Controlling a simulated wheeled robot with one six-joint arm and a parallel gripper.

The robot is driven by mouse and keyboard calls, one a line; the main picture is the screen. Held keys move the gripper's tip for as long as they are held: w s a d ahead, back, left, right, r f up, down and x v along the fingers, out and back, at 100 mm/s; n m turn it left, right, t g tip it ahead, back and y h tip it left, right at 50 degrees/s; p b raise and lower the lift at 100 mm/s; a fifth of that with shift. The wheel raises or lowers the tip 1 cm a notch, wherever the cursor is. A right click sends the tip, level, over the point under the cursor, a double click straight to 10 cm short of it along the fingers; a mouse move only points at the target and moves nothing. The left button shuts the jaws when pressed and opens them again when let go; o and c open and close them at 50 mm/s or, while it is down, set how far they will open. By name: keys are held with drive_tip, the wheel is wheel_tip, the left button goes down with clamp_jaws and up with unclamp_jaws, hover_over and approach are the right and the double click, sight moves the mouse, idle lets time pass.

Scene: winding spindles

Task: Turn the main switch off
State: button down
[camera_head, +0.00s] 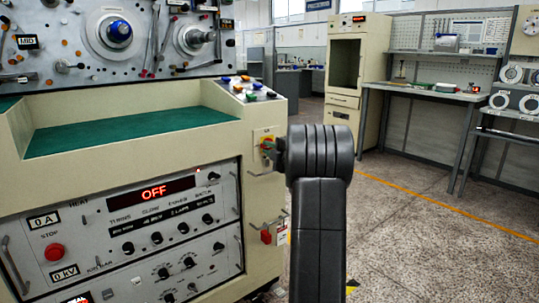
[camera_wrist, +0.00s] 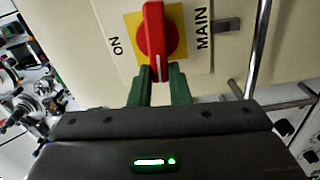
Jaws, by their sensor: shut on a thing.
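The main switch has a red handle (camera_wrist: 152,30) on a yellow plate (camera_wrist: 134,22). In the wrist view the handle stands upright in the picture, its white-marked end down between my green fingertips. The word ON is to its left and MAIN to its right; no OFF label shows. My gripper (camera_wrist: 163,73) is shut on the handle. In the head view the yellow plate (camera_head: 258,134) is on the cream machine's right face, partly hidden by my gripper (camera_head: 273,149). The machine's red display (camera_head: 153,192) reads OFF.
A metal bar handle (camera_wrist: 258,50) stands close to the right of my gripper. A red padlock-like part (camera_head: 266,237) hangs below the switch. Coloured buttons (camera_head: 250,91) are on the ledge above. Open floor (camera_head: 430,230) lies to the right, with a workbench (camera_head: 425,91) behind.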

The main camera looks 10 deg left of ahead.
drive_tip(key=shift+f+n+b, duration=0.25)
drive_tip(key=shift+n+b, duration=0.15)
drive_tip(key=shift+n, duration=0.1)
drive_tip(key=c, duration=1.4)
unclamp_jaws()
drive_tip(key=shift+o, duration=0.2)
drive_tip(key=p+v, duration=0.3)
drive_tip(key=v, duration=1)
drive_tip(key=shift+s+d, duration=0.25)
drive_tip(key=shift+s, duration=0.05)
